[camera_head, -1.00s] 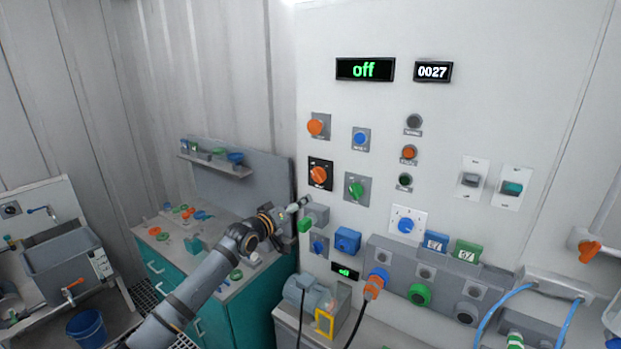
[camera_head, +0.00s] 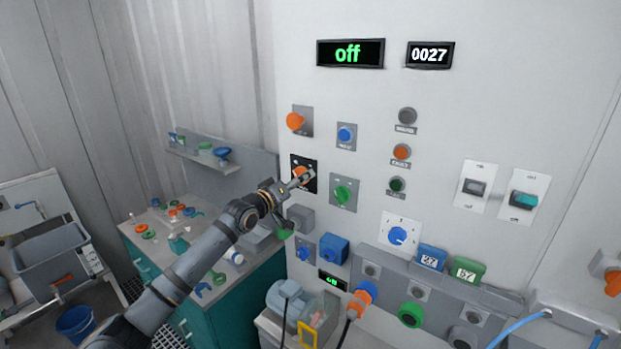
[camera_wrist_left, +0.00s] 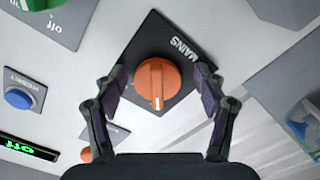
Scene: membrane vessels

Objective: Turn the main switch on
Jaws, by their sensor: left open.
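The main switch (camera_wrist_left: 157,84) is an orange rotary knob on a black plate marked MAINS (camera_wrist_left: 185,50). In the head view the black plate (camera_head: 311,186) sits on the white panel, and the knob is partly covered by my gripper. My left gripper (camera_head: 302,178) is at the knob; in the left wrist view its two open fingers (camera_wrist_left: 162,82) stand on either side of the knob, with gaps between them and it. The knob's white mark points toward the bottom of the wrist view. The large display (camera_head: 350,53) reads "off". My right gripper does not show.
A green knob (camera_head: 344,194) and a blue button (camera_head: 346,135) are right of the main switch. Another orange knob (camera_head: 295,121) is above it. A grey box (camera_head: 301,218) juts out below. A workbench with loose parts (camera_head: 165,222) stands to the left.

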